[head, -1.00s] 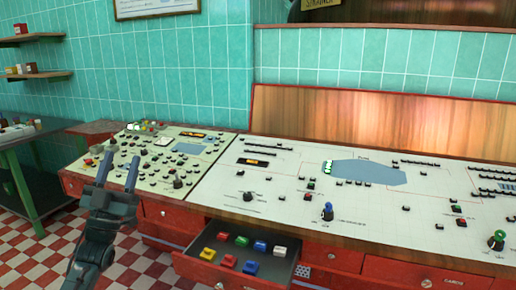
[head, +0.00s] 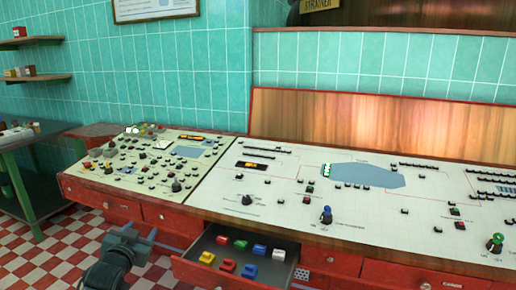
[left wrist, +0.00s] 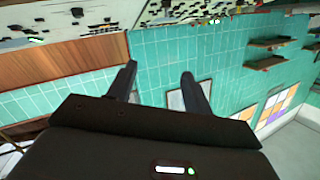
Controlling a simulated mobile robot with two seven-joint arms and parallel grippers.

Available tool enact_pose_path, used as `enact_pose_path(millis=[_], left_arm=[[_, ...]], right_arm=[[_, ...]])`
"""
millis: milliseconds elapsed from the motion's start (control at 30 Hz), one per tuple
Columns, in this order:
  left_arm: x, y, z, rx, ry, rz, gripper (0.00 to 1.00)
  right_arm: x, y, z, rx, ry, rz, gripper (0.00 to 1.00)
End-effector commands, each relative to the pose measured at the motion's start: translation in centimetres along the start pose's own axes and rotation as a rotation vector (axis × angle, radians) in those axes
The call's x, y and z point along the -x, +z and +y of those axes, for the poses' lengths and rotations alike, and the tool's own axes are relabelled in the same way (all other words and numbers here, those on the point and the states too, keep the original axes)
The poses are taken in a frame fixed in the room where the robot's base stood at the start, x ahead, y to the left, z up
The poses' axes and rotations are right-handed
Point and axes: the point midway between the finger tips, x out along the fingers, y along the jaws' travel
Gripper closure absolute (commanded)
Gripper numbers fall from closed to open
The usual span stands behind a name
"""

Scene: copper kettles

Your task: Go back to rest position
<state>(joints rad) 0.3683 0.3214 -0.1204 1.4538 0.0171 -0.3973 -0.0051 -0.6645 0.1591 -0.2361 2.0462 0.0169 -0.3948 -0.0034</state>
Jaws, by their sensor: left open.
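My left gripper (head: 140,236) is low at the bottom left of the head view, in front of the red cabinet and just left of the open drawer (head: 232,262). In the left wrist view its two dark fingers (left wrist: 158,78) stand apart with nothing between them. Its forearm runs off the bottom edge. My right gripper is in neither current view.
The control desk (head: 290,210) has many knobs and switches, among them a blue knob (head: 326,215) and a green knob (head: 495,243). The drawer holds several coloured blocks. A dark green table (head: 22,165) stands left; checkered floor (head: 55,245) lies between.

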Motion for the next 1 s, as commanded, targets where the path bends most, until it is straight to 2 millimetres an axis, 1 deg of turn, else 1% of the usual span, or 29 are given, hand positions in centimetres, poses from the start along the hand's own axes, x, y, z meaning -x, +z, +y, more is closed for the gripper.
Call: enact_pose_path(millis=[33,67,100,167,200,267,300,367,400,467,500,600,700,800,900,1000], left_arm=[[1.2,1.9,1.9,0.003,0.029,-0.022,0.49],[2.0,3.0,2.9,0.005,0.045,-0.034,0.49],[3.1,4.4,4.3,0.009,0.068,-0.051,0.49],[5.2,6.6,6.7,0.018,0.105,-0.078,0.49],[6.8,8.1,8.3,0.025,0.131,-0.098,0.49],[9.7,10.3,10.8,0.042,0.174,-0.133,0.49],[11.8,11.8,12.5,0.055,0.202,-0.157,0.49],[15.3,13.7,14.9,0.078,0.245,-0.194,0.49],[17.7,14.7,16.4,0.097,0.271,-0.219,0.49],[21.1,16.0,18.2,0.124,0.305,-0.256,0.49],[23.3,16.6,19.3,0.144,0.325,-0.278,0.49],[27.9,17.5,21.1,0.186,0.361,-0.326,0.49],[30.9,17.8,22.2,0.217,0.382,-0.359,0.49],[32.5,17.9,22.7,0.234,0.393,-0.377,0.49],[33.0,17.9,22.8,0.239,0.396,-0.384,0.49],[33.0,17.9,22.8,0.239,0.396,-0.384,0.49]], right_arm=[[0.0,0.0,0.0,0.000,0.000,0.000,0.42],[0.0,0.0,0.0,0.000,0.000,0.000,0.42],[0.0,0.0,0.0,0.000,0.000,0.000,0.42],[0.0,0.0,0.0,0.000,0.000,0.000,0.42],[0.0,0.0,0.0,0.000,-0.001,0.000,0.42],[0.0,0.0,0.0,0.000,-0.001,0.000,0.42],[0.0,0.0,0.0,0.000,-0.001,0.001,0.42],[0.0,0.0,0.0,0.000,-0.001,0.001,0.42],[0.0,0.0,0.0,0.000,-0.001,0.000,0.42],[0.0,0.0,0.0,0.000,-0.001,0.001,0.42],[0.0,0.0,0.0,0.000,-0.001,0.000,0.42],[0.0,0.0,0.0,0.000,-0.001,0.000,0.42],[0.0,0.0,0.0,0.000,-0.001,0.000,0.42],[0.0,0.0,0.0,0.000,-0.001,0.001,0.42],[0.0,0.0,0.0,0.000,-0.001,0.000,0.42],[0.0,0.0,0.0,0.000,-0.001,0.001,0.42]])
